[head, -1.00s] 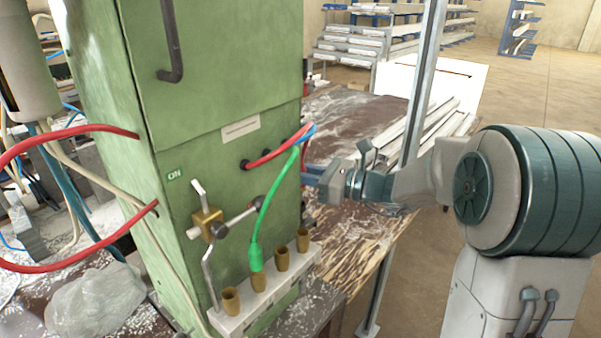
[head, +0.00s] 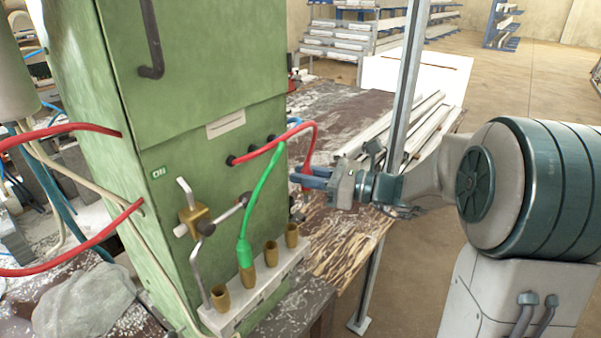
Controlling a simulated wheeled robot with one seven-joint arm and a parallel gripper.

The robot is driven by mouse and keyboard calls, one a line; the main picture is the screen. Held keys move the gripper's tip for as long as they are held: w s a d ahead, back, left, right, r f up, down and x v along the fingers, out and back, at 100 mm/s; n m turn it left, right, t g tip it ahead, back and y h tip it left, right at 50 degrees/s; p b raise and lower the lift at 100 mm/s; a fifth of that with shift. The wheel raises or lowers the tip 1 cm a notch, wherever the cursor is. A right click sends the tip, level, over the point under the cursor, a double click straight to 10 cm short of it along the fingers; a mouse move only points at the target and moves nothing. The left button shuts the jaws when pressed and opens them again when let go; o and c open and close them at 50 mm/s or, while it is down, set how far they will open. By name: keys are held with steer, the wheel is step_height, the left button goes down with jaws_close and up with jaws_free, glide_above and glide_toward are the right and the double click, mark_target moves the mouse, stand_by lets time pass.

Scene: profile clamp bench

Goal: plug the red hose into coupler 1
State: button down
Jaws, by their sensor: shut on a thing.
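The red hose (head: 262,152) leaves a port on the front of the green cabinet, arcs to the right and drops to my gripper (head: 303,178). My gripper is shut on the hose's lower end, right of the cabinet and level with its lower half; the jaws partly hide that end. Several brass couplers stand in a row on a pale block at the cabinet's foot: the leftmost (head: 220,298), one with the green hose (head: 262,205) plugged into it, and two open ones to the right (head: 271,254) (head: 292,236). Their number labels are too small to read.
A brass clamp with grey rods (head: 197,218) stands out from the cabinet (head: 215,90) above the left couplers. A blue hose (head: 293,121) shows behind the red one. A metal post (head: 408,80) and long profiles lie behind my gripper.

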steer(key=s+d, duration=0.6)
steer(key=d, duration=0.1)
steer(key=shift+d+p, duration=0.35)
stand_by(1.0)
steer(key=s+a+b, duration=1.1)
steer(key=s+a, duration=0.5)
steer(key=s, duration=0.4)
steer(key=shift+s, duration=0.35)
stand_by(2.7)
steer(key=w+d+p, duration=0.3)
steer(key=w+d, duration=0.1)
steer(key=w, duration=0.1)
steer(key=shift+w+r, duration=0.2)
steer(key=shift+w, duration=0.1)
stand_by(0.4)
